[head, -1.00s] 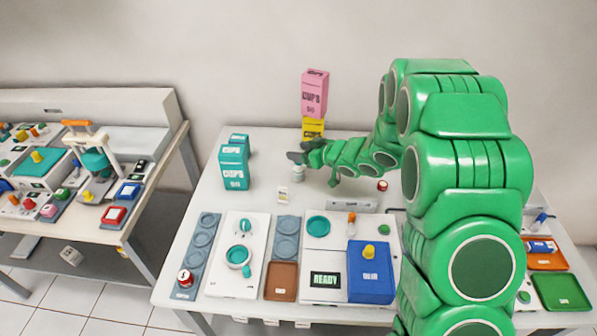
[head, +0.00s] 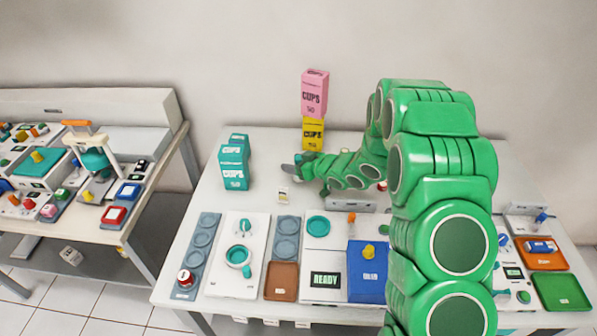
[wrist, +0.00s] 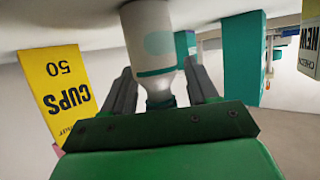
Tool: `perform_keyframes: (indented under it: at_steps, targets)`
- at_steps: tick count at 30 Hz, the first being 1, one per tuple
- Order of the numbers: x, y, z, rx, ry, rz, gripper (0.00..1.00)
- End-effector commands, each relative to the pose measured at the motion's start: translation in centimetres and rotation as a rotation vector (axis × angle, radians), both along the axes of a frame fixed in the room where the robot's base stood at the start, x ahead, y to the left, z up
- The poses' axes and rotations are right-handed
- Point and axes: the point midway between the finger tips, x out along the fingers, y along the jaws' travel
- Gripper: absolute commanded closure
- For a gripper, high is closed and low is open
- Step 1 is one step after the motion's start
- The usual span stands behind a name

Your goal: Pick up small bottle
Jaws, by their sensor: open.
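The small bottle (wrist: 150,38) is white with a teal label and a narrower neck, and looks upside down in the wrist view. It stands between the two dark fingers of my gripper (wrist: 160,68), which is open with a finger on either side. I see a gap beside the neck; whether either finger touches the bottle I cannot tell. In the head view my gripper (head: 299,168) is low over the back of the white table, and it mostly hides the bottle there.
A yellow cups box (head: 313,134) with a pink one (head: 314,93) on top stands just behind my gripper. Teal cups boxes (head: 235,166) stand to the left, and a small white card (head: 283,194) is nearer the front. Devices and trays fill the table's front.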

Motion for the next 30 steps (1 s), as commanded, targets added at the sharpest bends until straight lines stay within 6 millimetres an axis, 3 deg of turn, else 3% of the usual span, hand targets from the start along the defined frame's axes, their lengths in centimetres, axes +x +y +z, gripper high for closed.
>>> perform_keyframes:
  at_steps: [7,15,18,30]
  targets:
    - [0.09,0.08,-0.01,0.001,-0.001,0.000,0.43]
    - [0.08,0.08,0.02,0.001,-0.001,0.000,0.84]
    - [0.08,0.07,0.02,0.001,-0.001,0.000,0.96]
    - [0.11,0.07,0.91,0.001,-0.002,-0.001,0.96]
